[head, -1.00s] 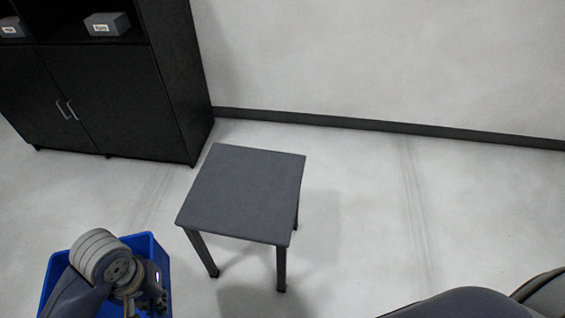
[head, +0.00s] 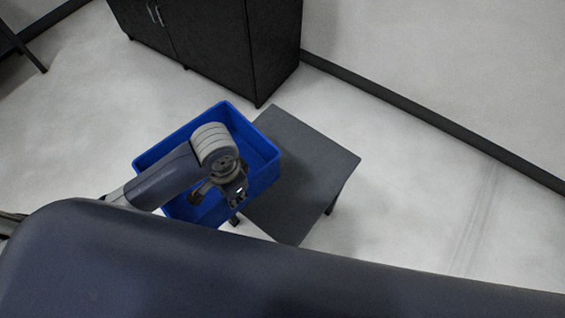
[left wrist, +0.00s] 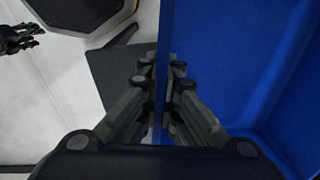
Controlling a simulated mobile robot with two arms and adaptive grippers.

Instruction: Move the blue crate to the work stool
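The blue crate (head: 262,160) is open-topped and looks empty in the head view, partly hidden behind my left arm. My left gripper (head: 238,198) is at its near right side. In the left wrist view, the left gripper (left wrist: 162,82) has one finger on each side of the crate's wall (left wrist: 240,70) and is shut on it. The dark grey work stool (head: 310,165) stands right of the crate. The crate overlaps the stool's left edge in the head view; its height above the top is unclear. My right gripper (left wrist: 20,38) shows small in the left wrist view; its opening is unclear.
A black cabinet (head: 215,40) stands behind the crate and stool, close to them in the picture. A wall with a dark skirting (head: 430,115) runs along the right. Another dark piece of furniture (head: 20,45) is at the far left. The floor is otherwise clear.

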